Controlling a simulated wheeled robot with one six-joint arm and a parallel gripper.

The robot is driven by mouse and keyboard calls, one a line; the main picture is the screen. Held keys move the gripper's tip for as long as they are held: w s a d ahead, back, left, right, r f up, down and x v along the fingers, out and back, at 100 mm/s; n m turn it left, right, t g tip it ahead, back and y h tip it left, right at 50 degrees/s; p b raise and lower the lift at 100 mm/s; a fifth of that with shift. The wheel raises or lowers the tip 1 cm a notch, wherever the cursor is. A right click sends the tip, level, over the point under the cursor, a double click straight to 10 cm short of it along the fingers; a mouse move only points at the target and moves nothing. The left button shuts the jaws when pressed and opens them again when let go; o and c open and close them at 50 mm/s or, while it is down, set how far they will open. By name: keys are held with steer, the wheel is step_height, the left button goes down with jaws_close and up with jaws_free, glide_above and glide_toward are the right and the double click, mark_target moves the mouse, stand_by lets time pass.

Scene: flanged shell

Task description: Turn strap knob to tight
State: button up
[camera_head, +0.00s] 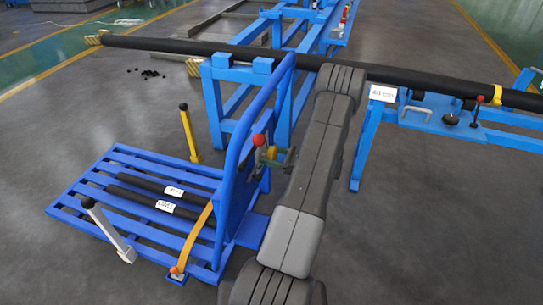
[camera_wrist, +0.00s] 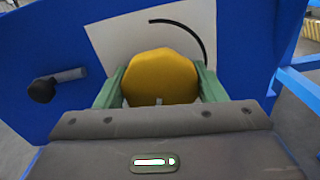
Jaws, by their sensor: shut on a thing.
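The strap knob is a yellow, many-sided knob (camera_wrist: 160,76) on the blue upright panel (camera_wrist: 70,125) of the cart. A white plate (camera_wrist: 112,40) with a black curved mark (camera_wrist: 190,30) lies behind it. In the head view the knob (camera_head: 272,153) shows small beside the panel. My gripper (camera_wrist: 160,88) is shut on the knob, with one green finger on each side. In the head view my gripper (camera_head: 277,157) is partly hidden by my arm. An orange strap (camera_head: 197,237) runs over the cart's slatted bed.
A red ball handle (camera_head: 259,140) is close to my gripper. A black-ended lever (camera_wrist: 42,89) sticks out left of the knob. The blue cart (camera_head: 70,212) carries dark rods (camera_head: 150,208). A long black tube (camera_head: 180,46) crosses blue stands behind.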

steer(key=shift+f, duration=0.1)
steer(key=o, duration=1)
steer(key=v, duration=1.4)
steer(key=shift+p, duration=0.35)
steer(key=shift+a, duration=0.1)
steer(key=x, duration=1.3)
steer(key=shift+w+a+b, duration=0.15)
steer(key=shift+a+b, duration=0.2)
steer(key=shift+a, duration=0.05)
